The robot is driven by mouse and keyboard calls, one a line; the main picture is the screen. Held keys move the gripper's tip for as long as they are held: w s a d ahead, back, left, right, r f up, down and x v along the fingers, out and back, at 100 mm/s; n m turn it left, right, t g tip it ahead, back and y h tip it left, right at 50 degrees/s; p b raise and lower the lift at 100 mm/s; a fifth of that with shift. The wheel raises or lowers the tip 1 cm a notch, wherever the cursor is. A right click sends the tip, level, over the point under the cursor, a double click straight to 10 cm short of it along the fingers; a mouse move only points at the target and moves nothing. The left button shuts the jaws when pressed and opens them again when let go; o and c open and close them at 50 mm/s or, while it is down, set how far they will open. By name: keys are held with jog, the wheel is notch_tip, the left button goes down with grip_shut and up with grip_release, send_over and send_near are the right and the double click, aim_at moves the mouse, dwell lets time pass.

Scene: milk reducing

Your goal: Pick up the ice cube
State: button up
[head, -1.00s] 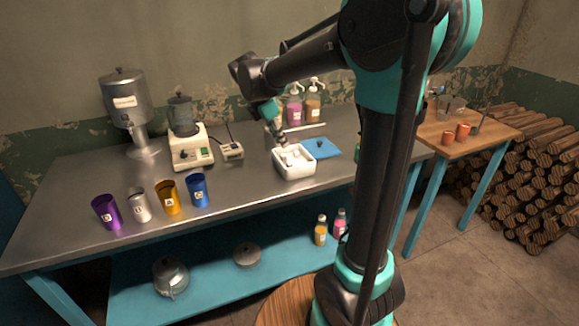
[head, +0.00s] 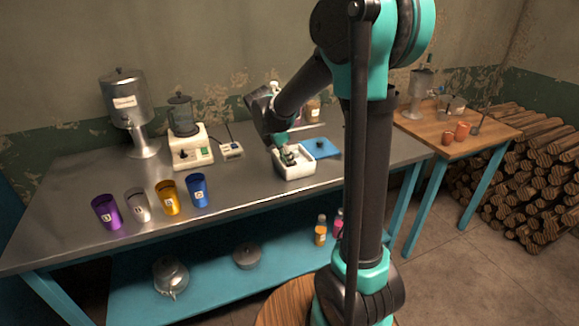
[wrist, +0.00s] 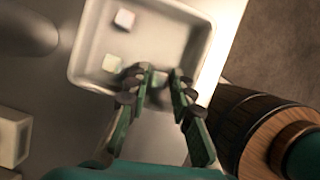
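The white ice box (head: 294,174) stands on the metal counter, and my gripper (head: 287,156) points down into it. In the wrist view the box (wrist: 188,12) holds one pale ice cube (wrist: 124,19) near its far wall and another ice cube (wrist: 112,63) left of my fingers. My gripper (wrist: 161,73) has its two green fingers apart, over the near part of the box. A small pale shape (wrist: 159,79), perhaps another ice cube, shows between the fingers. It is blurred and partly hidden, and I cannot tell whether the fingers touch it.
A blue board (head: 322,148) lies right of the box, and pump bottles stand behind. A blender (head: 183,128) and a steel dispenser (head: 127,98) are at the left. Purple, silver, yellow and blue cups stand in front of them. The counter between the blue cup and the box is clear.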

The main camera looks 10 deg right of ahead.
jog(key=c, duration=0.4)
jog(key=shift+o, duration=0.2)
jog(key=shift+r, duration=0.2)
notch_tip(320, 180, up, 20)
jog(key=shift+f, duration=0.15)
dwell(0.4)
